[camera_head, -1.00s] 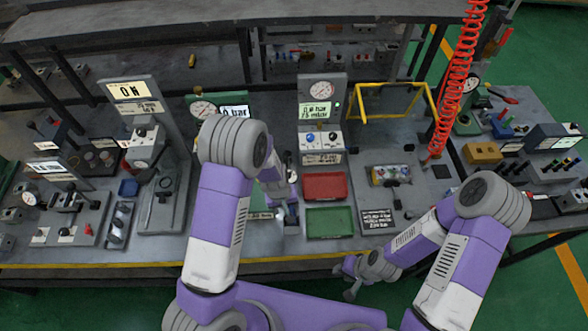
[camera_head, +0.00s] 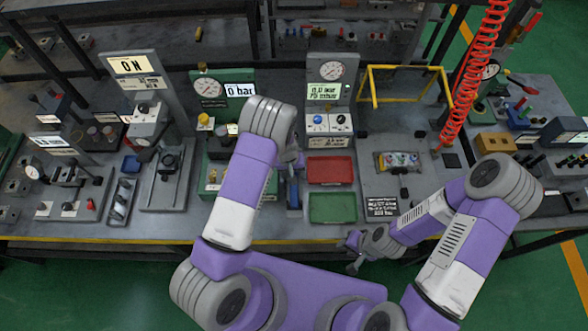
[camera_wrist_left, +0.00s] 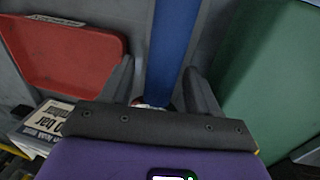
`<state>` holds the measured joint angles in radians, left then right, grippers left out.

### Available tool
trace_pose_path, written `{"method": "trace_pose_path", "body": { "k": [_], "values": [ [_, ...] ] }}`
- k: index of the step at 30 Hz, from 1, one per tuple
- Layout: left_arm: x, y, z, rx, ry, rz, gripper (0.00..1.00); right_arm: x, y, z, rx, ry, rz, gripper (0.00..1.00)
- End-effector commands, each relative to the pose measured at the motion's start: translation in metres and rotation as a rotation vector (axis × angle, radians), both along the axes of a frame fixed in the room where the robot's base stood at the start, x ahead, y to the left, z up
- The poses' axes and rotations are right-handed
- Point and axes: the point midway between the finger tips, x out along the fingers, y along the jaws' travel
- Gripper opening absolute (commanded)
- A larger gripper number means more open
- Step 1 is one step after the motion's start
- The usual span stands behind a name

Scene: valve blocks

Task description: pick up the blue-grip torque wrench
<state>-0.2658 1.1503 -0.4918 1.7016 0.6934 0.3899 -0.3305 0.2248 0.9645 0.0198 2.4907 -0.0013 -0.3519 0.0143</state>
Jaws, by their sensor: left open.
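The torque wrench's blue grip (camera_head: 293,194) lies on the bench, left of the red and green trays; the left wrist view shows it as a long blue bar (camera_wrist_left: 172,50). My left gripper (camera_wrist_left: 163,85) is open above it, one finger on each side of the bar with gaps visible. I cannot tell the height between them. In the head view my left arm partly covers the wrench and hides its far end. My right gripper (camera_head: 353,254) hangs empty in front of the bench edge, its fingers apart.
The red tray (camera_head: 330,170) and green tray (camera_head: 332,207) stand right of the wrench. A green gauge stand (camera_head: 208,88) is on its left, and a grey gauge panel (camera_head: 328,70) rises behind. A yellow frame (camera_head: 405,70) and red coiled hose (camera_head: 470,80) stand further right.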

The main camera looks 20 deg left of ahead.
Motion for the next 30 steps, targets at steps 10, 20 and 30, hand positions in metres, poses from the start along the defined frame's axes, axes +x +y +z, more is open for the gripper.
{"method": "trace_pose_path", "body": {
  "k": [10,20,30],
  "values": [
    [0.0001,-0.0003,-0.0010,0.000,-0.001,0.000,0.42,0.0001,-0.0001,0.0001,0.000,0.000,0.000,0.35],
    [0.0000,-0.0003,-0.0008,0.000,0.000,0.000,0.00,0.0001,-0.0001,0.0001,0.000,0.000,0.000,0.35],
    [0.0015,-0.0007,0.0067,-0.001,-0.004,0.000,0.00,0.0000,0.0000,0.0003,0.000,0.000,0.000,0.35]
  ]
}}
